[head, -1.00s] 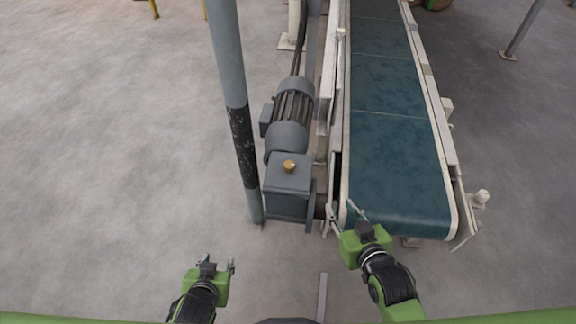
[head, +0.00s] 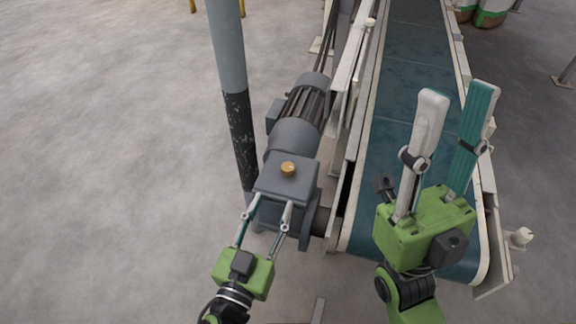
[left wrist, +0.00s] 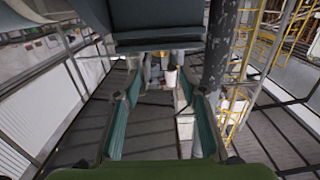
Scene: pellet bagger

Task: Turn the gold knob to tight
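The gold knob (head: 288,168) sits on top of the grey gearbox (head: 284,186) of the conveyor motor in the head view. My left gripper (head: 268,208) is open and empty, its fingers pointing at the near side of the gearbox, short of the knob. In the left wrist view its two fingers (left wrist: 158,100) are spread, with a grey housing above and beyond them. My right gripper (head: 452,95) is open and empty, raised above the conveyor belt and close to the head camera.
A grey post (head: 231,75) with a worn black band stands just left of the motor (head: 300,118). The conveyor (head: 405,60) with a dark teal belt runs along the right. The floor (head: 100,150) at the left is clear.

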